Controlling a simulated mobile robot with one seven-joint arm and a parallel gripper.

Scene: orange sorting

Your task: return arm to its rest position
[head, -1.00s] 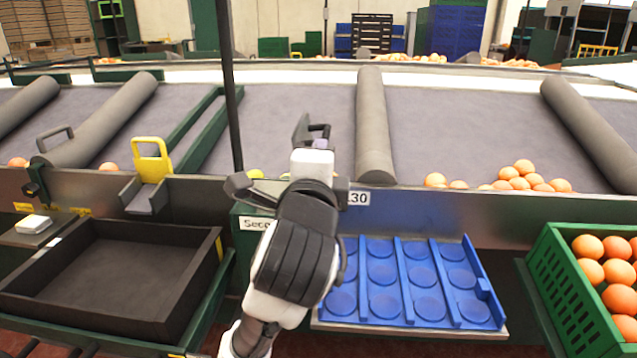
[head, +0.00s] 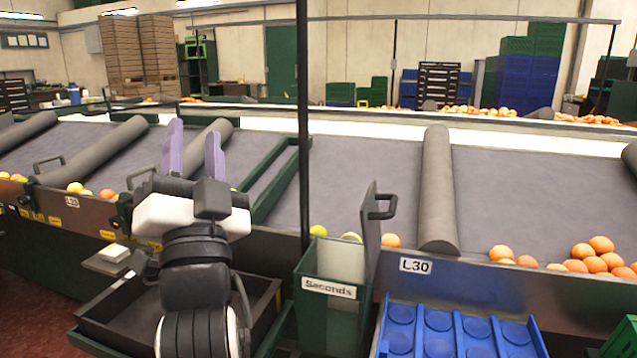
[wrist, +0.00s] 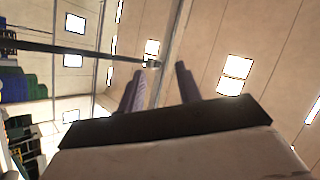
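My gripper (head: 194,152) is raised in front of the sorting table at the left of the head view, its two purple fingers pointing up. The fingers stand apart with nothing between them. In the wrist view my gripper (wrist: 158,88) also shows its fingers apart and empty, against the ceiling and wall. My arm's wrist hides part of the black tray (head: 262,300) below it.
A green bin labelled Seconds (head: 330,312) stands right of my arm. A blue tray (head: 460,335) with round recesses is further right. Oranges (head: 595,250) lie on the grey sorting table (head: 360,170). A dark vertical post (head: 303,120) rises right of my gripper.

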